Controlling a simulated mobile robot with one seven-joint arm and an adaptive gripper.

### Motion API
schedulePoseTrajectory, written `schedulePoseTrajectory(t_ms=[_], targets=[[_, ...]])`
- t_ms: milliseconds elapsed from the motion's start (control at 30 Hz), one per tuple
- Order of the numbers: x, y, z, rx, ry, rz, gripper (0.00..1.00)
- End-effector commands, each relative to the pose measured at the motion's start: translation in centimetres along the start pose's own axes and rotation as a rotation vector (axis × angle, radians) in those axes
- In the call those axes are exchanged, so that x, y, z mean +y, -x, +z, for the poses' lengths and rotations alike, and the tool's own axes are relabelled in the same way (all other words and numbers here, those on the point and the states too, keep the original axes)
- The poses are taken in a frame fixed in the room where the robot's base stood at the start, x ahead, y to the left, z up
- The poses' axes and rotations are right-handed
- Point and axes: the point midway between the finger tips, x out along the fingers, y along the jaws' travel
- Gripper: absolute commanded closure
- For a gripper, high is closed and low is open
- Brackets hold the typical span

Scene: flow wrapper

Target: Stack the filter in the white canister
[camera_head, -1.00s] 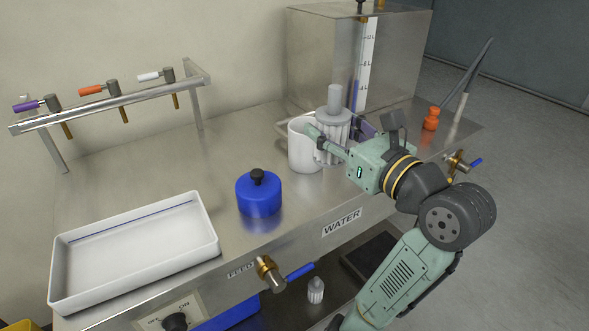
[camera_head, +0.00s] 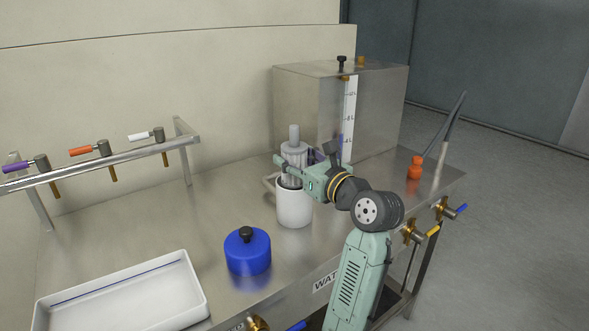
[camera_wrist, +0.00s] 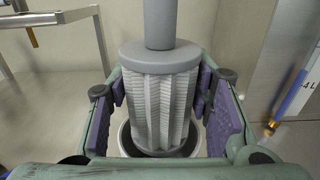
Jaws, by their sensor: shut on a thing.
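The filter (camera_head: 294,154) is a grey pleated cylinder with a thinner grey stem on top. My gripper (camera_head: 290,170) is shut on it. The filter stands upright at the mouth of the white canister (camera_head: 294,208), which has a handle on its left side. In the wrist view the purple finger pads flank the pleated filter (camera_wrist: 160,95), and the canister's round rim (camera_wrist: 125,140) shows around and below its lower end. How deep the lower end sits inside the canister is hidden by my gripper.
A steel tank (camera_head: 310,105) stands behind.

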Motion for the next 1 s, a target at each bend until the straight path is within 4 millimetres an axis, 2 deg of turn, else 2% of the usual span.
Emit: schedulePoseTrajectory(t_ms=[100, 200, 467, 933, 967, 1000], targets=[[0.0, 0.1, -1.9, 0.003, -0.004, -0.001, 0.84], [0.0, 0.1, -2.9, 0.002, -0.002, 0.0, 0.84], [0.0, 0.1, -2.9, 0.0, -0.001, 0.0, 0.84], [0.0, 0.1, -4.2, 0.004, -0.003, 0.0, 0.84], [0.0, 0.1, -4.3, 0.005, -0.004, 0.001, 0.53], [0.0, 0.1, -4.3, 0.006, -0.004, 0.001, 0.51]])
